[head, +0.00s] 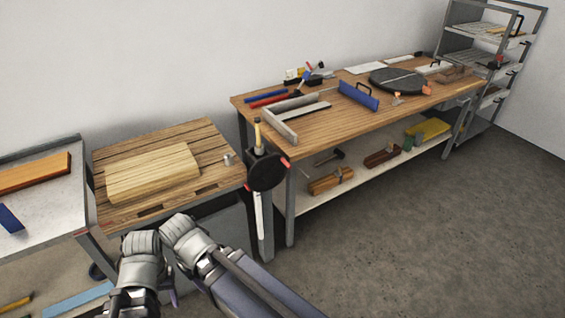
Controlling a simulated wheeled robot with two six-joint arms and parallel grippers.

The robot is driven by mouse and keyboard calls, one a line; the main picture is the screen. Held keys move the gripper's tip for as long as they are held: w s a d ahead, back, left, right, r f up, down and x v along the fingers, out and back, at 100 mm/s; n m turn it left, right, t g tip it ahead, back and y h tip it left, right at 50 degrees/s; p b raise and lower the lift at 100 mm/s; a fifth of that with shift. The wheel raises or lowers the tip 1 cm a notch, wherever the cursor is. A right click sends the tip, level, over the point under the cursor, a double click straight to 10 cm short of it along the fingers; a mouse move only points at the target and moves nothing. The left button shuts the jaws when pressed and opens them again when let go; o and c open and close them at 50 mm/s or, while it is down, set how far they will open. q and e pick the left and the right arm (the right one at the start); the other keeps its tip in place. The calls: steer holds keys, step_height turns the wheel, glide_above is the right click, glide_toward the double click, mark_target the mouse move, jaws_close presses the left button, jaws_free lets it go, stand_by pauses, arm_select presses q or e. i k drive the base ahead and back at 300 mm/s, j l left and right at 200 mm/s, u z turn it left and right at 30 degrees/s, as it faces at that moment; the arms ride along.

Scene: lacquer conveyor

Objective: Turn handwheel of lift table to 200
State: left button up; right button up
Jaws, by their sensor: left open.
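A wooden-topped table (218,151), which looks like the lift table, stands left of centre. A dark round wheel (267,174) with small red parts is at its right end, and I take it for the handwheel. A pale upright strip (259,215) runs below the wheel; any marks on it are too small to read. My left gripper (166,292) is at the bottom left, in front of the table and well apart from the wheel. My own grey wrist parts hide much of it. It is open, and I see nothing held. My right gripper is not in view.
A long workbench (340,122) with tools stands close behind the wheel. A metal-topped stand (50,215) is at the left. The floor (420,230) at the right is clear.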

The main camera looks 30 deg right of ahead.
mark_target(267, 173)
steer(key=i+l, duration=0.2)
steer(key=i, duration=0.15)
steer(key=z, duration=1.75)
